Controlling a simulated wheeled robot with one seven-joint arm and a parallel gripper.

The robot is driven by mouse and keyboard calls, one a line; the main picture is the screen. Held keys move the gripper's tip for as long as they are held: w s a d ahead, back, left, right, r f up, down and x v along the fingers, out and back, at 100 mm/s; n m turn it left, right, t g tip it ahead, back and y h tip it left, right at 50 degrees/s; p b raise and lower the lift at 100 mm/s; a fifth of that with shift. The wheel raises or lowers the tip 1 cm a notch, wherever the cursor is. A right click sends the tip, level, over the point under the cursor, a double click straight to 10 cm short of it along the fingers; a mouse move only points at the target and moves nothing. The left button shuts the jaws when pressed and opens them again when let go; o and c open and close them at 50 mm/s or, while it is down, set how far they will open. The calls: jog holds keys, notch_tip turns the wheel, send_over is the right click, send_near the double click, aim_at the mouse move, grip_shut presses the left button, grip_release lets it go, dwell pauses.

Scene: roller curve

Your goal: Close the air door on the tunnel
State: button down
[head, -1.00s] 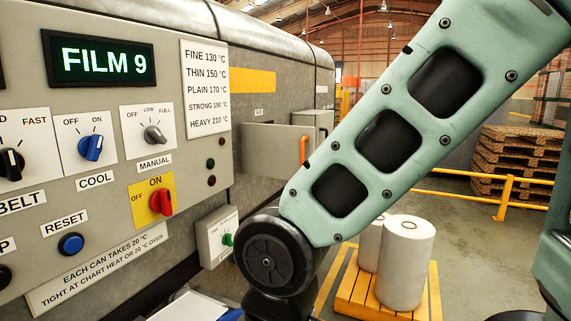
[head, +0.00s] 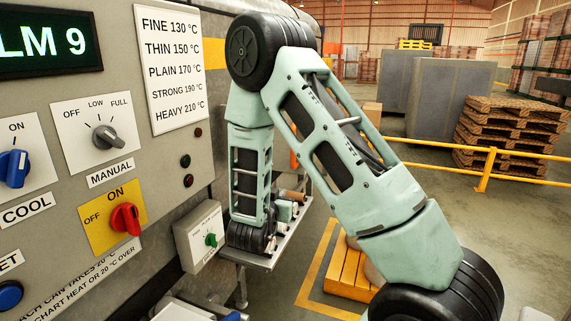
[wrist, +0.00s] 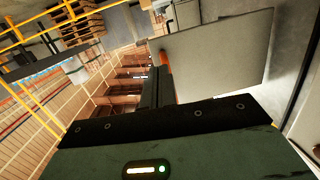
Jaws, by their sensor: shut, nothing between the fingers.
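The air door is a flat grey panel (wrist: 225,55) in the wrist view, standing out at an angle. Its orange handle (wrist: 165,58) is at the panel's left edge. My gripper (wrist: 157,82) is shut and empty, its dark fingers right beside the handle and partly covering it. I cannot tell whether they touch it. In the head view my arm hides most of the door, and only a bit of orange (head: 293,160) shows behind it.
The control panel (head: 75,175) with knobs and labels fills the left. A shelf with rollers (head: 285,215) is beside my wrist. A yellow pallet (head: 350,270), a yellow rail (head: 450,168) and stacked pallets (head: 512,130) stand to the right. Open floor lies between.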

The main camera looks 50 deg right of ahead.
jog(key=d+r+h, duration=0.1)
jog(key=d+h, duration=0.1)
jog(key=g+p, duration=0.1)
jog(key=p, duration=0.5)
send_near(303, 170)
jog(key=shift+m, duration=0.3)
jog(key=d, duration=0.2)
jog(key=w+d+r, duration=0.1)
jog(key=d, duration=0.2)
jog(key=shift+w+d+r, duration=0.3)
jog(key=shift+d+r, duration=0.05)
jog(key=shift+d, duration=0.05)
jog(key=shift+w+d+f, duration=0.15)
jog(key=shift+w+d, duration=0.05)
jog(key=shift+d, duration=0.2)
